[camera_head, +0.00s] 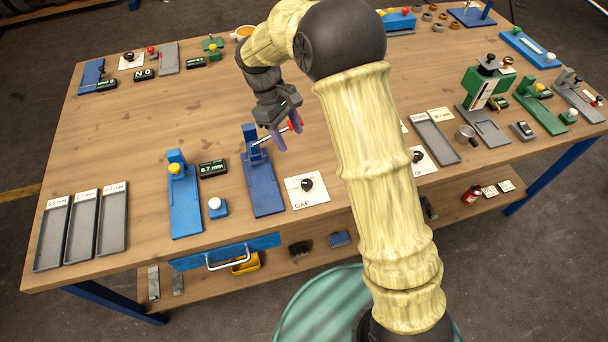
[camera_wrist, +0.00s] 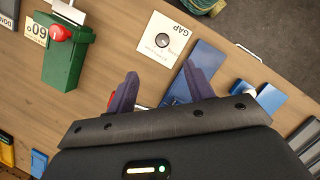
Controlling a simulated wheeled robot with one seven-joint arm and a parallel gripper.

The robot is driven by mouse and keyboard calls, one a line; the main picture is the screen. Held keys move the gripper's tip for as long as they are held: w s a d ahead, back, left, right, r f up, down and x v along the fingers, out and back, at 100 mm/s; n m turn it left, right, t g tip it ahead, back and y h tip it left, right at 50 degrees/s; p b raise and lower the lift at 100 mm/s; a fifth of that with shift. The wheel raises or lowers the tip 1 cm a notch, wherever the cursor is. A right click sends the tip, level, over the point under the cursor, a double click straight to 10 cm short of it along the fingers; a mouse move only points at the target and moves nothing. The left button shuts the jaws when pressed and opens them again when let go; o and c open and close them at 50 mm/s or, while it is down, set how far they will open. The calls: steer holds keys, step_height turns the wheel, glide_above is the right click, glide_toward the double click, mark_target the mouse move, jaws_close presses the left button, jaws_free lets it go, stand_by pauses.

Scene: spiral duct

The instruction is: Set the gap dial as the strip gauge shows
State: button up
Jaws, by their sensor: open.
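The gap dial is a black knob (camera_head: 307,185) on a white card marked GAP, at the table's front edge. It also shows in the wrist view as a dark round knob (camera_wrist: 162,40); its setting is too small to read. A blue gauge with a yellow knob (camera_head: 183,195) stands to the left, and the dark display (camera_head: 212,168) beside it reads 0.7 mm. My gripper (camera_head: 285,135) is open above the table, behind the dial card. In the wrist view its two purple fingers (camera_wrist: 160,88) are apart, with the dial beyond them.
A blue press (camera_head: 262,185) left of the dial has a rod with a red end close to my fingers; contact is unclear. Three grey trays (camera_head: 83,227) with thickness labels lie at the front left. A green box with a red knob (camera_wrist: 68,55) shows in the wrist view.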

mark_target(306, 183)
steer(key=shift+w+a+n+h, duration=0.15)
steer(key=shift+a+n, duration=0.05)
steer(key=shift+a, duration=0.3)
steer(key=shift+w+a+n+h, duration=0.15)
steer(key=shift+a+n, duration=0.05)
steer(key=shift+a, duration=0.25)
steer(key=p+x, duration=0.3)
steer(key=x, duration=1.4)
steer(key=shift+s+f, duration=0.2)
steer(key=shift+f, duration=0.05)
steer(key=c, duration=0.9)
